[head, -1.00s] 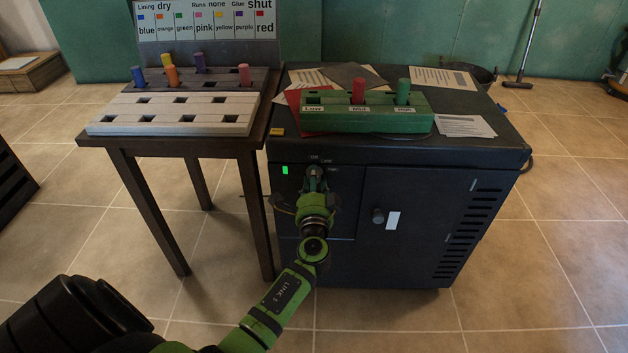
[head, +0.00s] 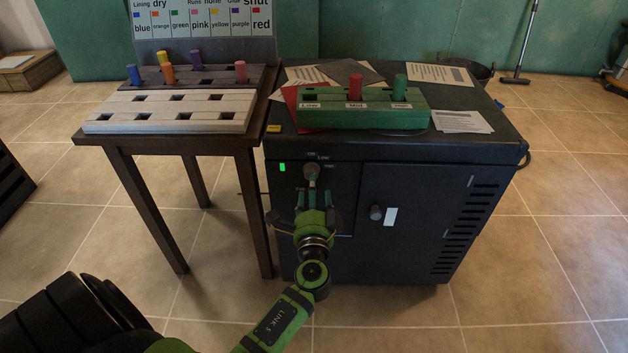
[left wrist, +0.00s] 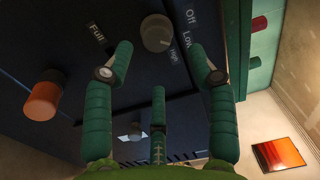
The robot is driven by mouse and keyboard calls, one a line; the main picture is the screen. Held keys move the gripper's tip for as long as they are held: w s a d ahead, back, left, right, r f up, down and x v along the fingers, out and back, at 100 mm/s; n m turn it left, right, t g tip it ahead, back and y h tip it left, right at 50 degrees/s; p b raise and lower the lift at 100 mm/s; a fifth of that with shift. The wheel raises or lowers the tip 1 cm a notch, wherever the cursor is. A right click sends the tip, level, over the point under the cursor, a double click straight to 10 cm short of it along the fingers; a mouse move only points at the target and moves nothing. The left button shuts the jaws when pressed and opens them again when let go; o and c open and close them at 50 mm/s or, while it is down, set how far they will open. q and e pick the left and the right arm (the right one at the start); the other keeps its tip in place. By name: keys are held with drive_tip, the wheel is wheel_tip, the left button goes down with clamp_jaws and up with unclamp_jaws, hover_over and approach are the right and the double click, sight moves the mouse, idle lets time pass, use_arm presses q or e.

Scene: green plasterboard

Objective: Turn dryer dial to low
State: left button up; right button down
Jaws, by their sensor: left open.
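The dryer dial (head: 312,171) is a dark round knob on the front panel of the black dryer cabinet (head: 400,260). Small labels for Off, Low and High sit above and right of it. The left wrist view shows the dial (left wrist: 157,32) large, with Off, Low and High printed on its right side. I cannot tell which label it points at. My left gripper (head: 315,195) is open and empty, just below and in front of the dial. Its fingers (left wrist: 160,58) stand apart from the dial. My right gripper is not in view.
An orange knob (left wrist: 43,95) and a "Full" label show in the left wrist view. A green light (head: 282,167) glows left of the dial. A door knob (head: 377,213) is to the right. A green rack (head: 375,119) with pegs stands on top. A table (head: 190,145) adjoins left.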

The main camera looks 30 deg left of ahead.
use_arm(q)
drive_tip(key=v, duration=0.6)
idle(0.3)
